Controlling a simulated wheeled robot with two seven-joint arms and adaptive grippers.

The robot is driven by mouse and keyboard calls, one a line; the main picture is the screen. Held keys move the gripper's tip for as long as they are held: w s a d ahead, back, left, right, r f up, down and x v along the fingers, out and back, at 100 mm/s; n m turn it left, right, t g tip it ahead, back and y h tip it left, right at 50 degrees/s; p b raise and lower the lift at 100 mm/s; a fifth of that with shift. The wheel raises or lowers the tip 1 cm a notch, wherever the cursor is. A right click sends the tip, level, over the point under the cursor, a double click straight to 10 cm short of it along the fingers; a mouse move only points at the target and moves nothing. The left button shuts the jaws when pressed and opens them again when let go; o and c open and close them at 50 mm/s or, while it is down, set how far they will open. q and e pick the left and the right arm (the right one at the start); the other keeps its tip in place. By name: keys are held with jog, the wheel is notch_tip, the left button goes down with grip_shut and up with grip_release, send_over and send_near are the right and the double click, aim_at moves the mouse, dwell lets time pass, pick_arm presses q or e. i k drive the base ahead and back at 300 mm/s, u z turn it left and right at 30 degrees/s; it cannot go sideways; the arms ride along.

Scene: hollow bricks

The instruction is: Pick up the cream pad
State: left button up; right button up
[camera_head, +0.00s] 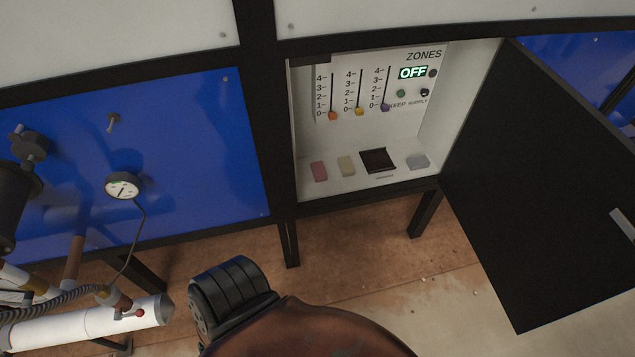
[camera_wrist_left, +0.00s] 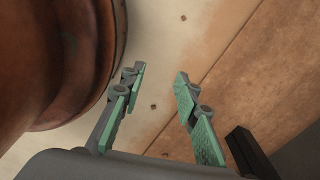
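The cream pad (camera_head: 346,166) lies on the white floor of the open cabinet (camera_head: 325,188) in the head view. It sits between a pink pad (camera_head: 319,171) on its left and a dark square item (camera_head: 378,160) on its right, apart from both. My left gripper (camera_wrist_left: 160,76) shows only in the left wrist view. Its two green-padded fingers are apart with nothing between them, above the brown and pale floor. The pad is not in that view. Neither gripper shows in the head view.
A grey pad (camera_head: 418,161) lies at the right of the cabinet floor. A panel with sliders and an OFF display (camera_head: 412,73) stands behind. The black door (camera_head: 545,190) hangs open to the right. A rounded brown body (camera_head: 310,332) is at the bottom.

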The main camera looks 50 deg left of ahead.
aim_at(347, 168)
jog(key=z, duration=0.15)
jog(key=k, duration=0.45)
jog(key=u, duration=2.25)
